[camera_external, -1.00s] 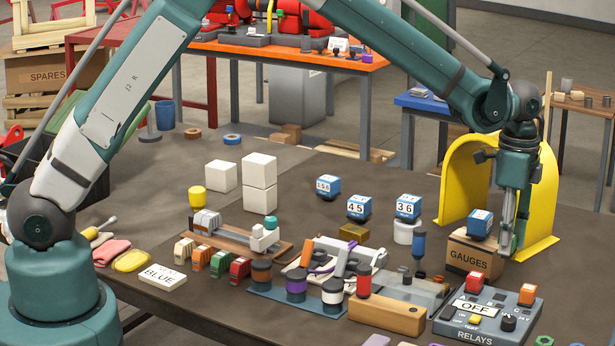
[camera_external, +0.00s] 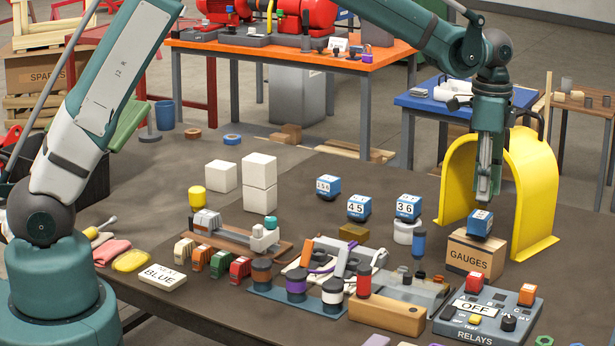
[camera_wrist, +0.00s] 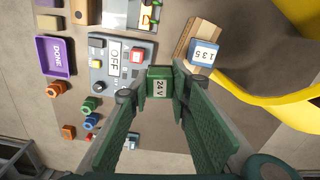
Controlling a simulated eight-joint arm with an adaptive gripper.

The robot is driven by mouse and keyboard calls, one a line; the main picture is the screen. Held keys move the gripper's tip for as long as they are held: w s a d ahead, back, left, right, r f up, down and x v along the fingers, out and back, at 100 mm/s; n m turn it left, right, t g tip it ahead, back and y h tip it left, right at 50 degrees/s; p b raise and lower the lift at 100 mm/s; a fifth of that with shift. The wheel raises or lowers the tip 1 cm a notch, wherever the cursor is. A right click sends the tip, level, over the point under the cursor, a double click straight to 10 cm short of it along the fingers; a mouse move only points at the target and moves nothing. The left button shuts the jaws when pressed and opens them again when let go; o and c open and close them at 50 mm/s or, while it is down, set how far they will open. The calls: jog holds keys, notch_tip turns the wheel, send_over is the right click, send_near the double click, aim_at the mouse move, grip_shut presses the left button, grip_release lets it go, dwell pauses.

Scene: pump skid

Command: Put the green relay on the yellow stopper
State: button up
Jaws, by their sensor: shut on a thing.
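My gripper (camera_external: 487,198) points down at the right of the table, in front of the yellow arch and above the blue gauge block on the GAUGES box. In the wrist view my gripper (camera_wrist: 159,92) is shut on the green relay (camera_wrist: 160,84), a small green block marked 24V. In the external view I cannot make out the relay against the green fingers. A yellow tapered piece, which looks like the yellow stopper (camera_external: 197,197), stands at the left of the table beside the white cubes, far from my gripper.
The yellow arch (camera_external: 535,185) stands close to my gripper. The GAUGES box (camera_external: 468,257) bears a blue block (camera_external: 480,222). The relay panel (camera_external: 478,322), numbered blue blocks (camera_external: 358,207), white cubes (camera_external: 259,184) and several fixtures fill the middle.

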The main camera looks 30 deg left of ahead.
jog(key=w+a+n+p, duration=0.1)
jog(key=w+a+n, duration=0.25)
jog(key=a, duration=0.95)
jog(key=w+a+n, duration=0.2)
jog(key=w+a, duration=0.3)
jog(key=a, duration=0.9)
jog(key=w+a+n+p, duration=0.15)
jog(key=w+a, duration=0.25)
jog(key=a, duration=0.9)
jog(key=s+a+n+p, duration=0.1)
jog(key=s+a+n, duration=0.2)
jog(key=a, duration=1.1)
jog(key=s+a+n, duration=0.3)
jog(key=s+a, duration=0.1)
jog(key=a, duration=0.9)
jog(key=s+a+n+p, duration=0.1)
jog(key=s+a+n, duration=0.2)
jog(key=a, duration=1.1)
notch_tip(320, 180, down, 5)
jog(key=shift+f, duration=0.1)
jog(key=shift+f, duration=3)
